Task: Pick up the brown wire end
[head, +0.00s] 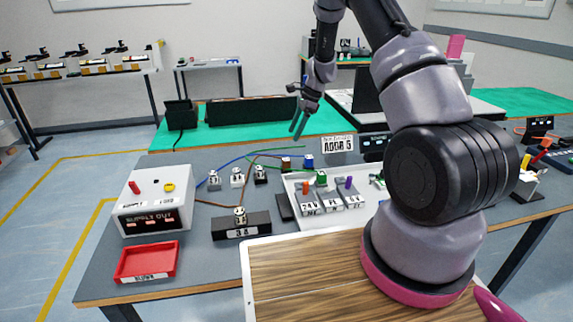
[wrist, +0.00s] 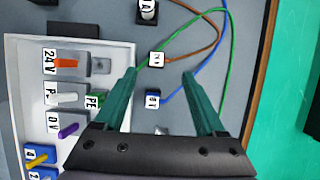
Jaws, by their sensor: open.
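The brown wire end (head: 287,163) is a small brown block with a white label, standing on the grey table behind the white tray. In the wrist view the wire end (wrist: 157,59) lies between and just beyond the fingertips, with the brown wire (wrist: 203,48) curving away to the upper right. My gripper (head: 297,132) is open and empty, pointing down above the table. Its two green fingers (wrist: 159,74) stand apart on either side of the wire end, with no contact visible.
A blue wire end (head: 308,160) stands close beside the brown one. A green wire end (head: 321,178) is at the white tray (head: 335,217), which holds labelled terminals. A supply box (head: 152,203), red tray (head: 147,262) and dark block (head: 240,227) stand to the left.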

